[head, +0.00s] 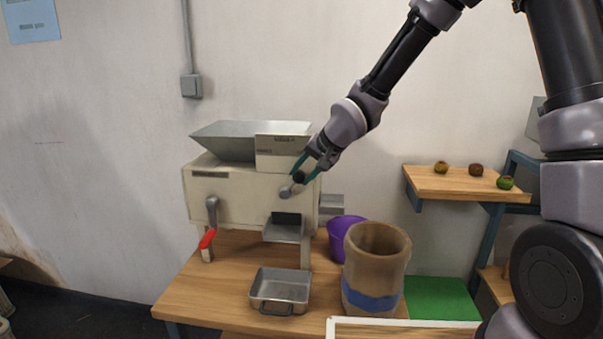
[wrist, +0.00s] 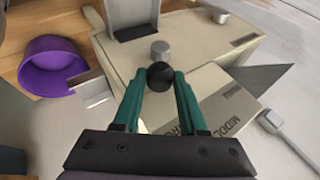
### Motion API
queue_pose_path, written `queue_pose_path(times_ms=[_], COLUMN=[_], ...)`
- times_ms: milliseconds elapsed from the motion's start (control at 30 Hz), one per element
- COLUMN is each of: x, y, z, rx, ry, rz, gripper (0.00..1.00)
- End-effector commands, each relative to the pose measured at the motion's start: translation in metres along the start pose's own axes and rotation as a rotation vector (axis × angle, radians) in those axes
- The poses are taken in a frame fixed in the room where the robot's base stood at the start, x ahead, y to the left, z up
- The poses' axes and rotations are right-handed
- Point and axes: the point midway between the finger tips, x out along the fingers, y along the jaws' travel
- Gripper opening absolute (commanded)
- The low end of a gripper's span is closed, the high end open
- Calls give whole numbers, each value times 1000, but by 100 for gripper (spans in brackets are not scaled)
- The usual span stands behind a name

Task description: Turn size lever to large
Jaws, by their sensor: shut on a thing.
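The size lever ends in a black ball knob (wrist: 160,76), with a grey pivot hub (head: 286,192) on the front of the cream machine (head: 232,189). My gripper (head: 306,172) has teal fingers, and in the wrist view the fingers (wrist: 160,88) are closed around the black knob, one on each side. The knob is up and to the right of the hub in the head view.
A crank with a red handle (head: 207,239) is on the machine's left front. A metal pan (head: 280,290) stands below the chute (head: 284,230). A brown sack with a blue band (head: 374,267) and a purple bucket (head: 337,238) stand to the right.

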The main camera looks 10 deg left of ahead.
Motion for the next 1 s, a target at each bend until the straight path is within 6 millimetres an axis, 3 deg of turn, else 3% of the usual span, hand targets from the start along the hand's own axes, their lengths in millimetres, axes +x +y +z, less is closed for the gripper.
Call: queue_pose_path(times_ms=[400,433,500,1000], x=[0,0,0,-9], y=[2,2,2,1], z=[1,1,1,-1], rx=[4,4,4,5], ry=[-2,-2,-2,0], rz=[-1,-1,-1,-4], gripper=[0,49,71,71])
